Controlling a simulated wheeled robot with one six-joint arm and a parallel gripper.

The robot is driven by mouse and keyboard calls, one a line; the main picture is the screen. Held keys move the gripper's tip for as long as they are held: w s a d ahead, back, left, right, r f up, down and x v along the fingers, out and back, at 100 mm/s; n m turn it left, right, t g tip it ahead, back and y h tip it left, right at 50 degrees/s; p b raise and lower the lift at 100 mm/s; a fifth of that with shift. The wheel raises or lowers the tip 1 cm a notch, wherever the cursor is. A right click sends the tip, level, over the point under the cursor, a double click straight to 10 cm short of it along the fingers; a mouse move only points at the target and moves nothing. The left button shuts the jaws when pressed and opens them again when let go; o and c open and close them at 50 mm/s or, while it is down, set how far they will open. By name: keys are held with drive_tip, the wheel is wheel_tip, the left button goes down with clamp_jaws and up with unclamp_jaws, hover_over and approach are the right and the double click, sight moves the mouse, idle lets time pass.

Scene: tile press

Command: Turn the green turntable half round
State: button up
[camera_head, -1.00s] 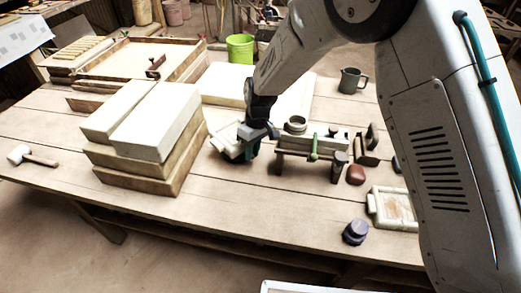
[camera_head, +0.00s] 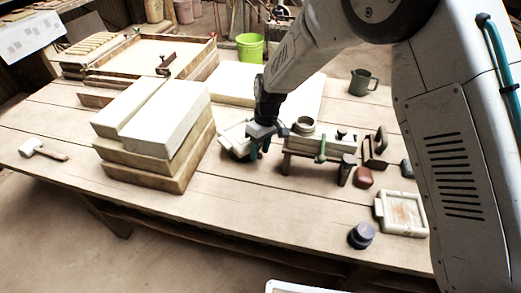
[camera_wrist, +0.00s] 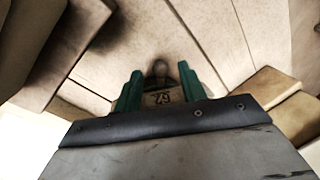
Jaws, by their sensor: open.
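I cannot make out a clearly green turntable. In the wrist view, the two teal fingers of my gripper (camera_wrist: 160,88) stand apart. Between them show a small block with dark marks (camera_wrist: 161,98) and a rounded grey knob (camera_wrist: 160,69). I cannot tell whether the fingers touch either.
Stacked pale blocks on wooden boards (camera_head: 155,150) stand close left of my gripper. A mallet (camera_head: 42,150) lies far left. The table's front middle is clear.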

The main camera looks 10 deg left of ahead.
wheel_tip(320, 180, up, 7)
drive_tip(key=w, duration=0.1)
drive_tip(key=shift+d, duration=0.35)
drive_tip(key=shift+w, duration=0.1)
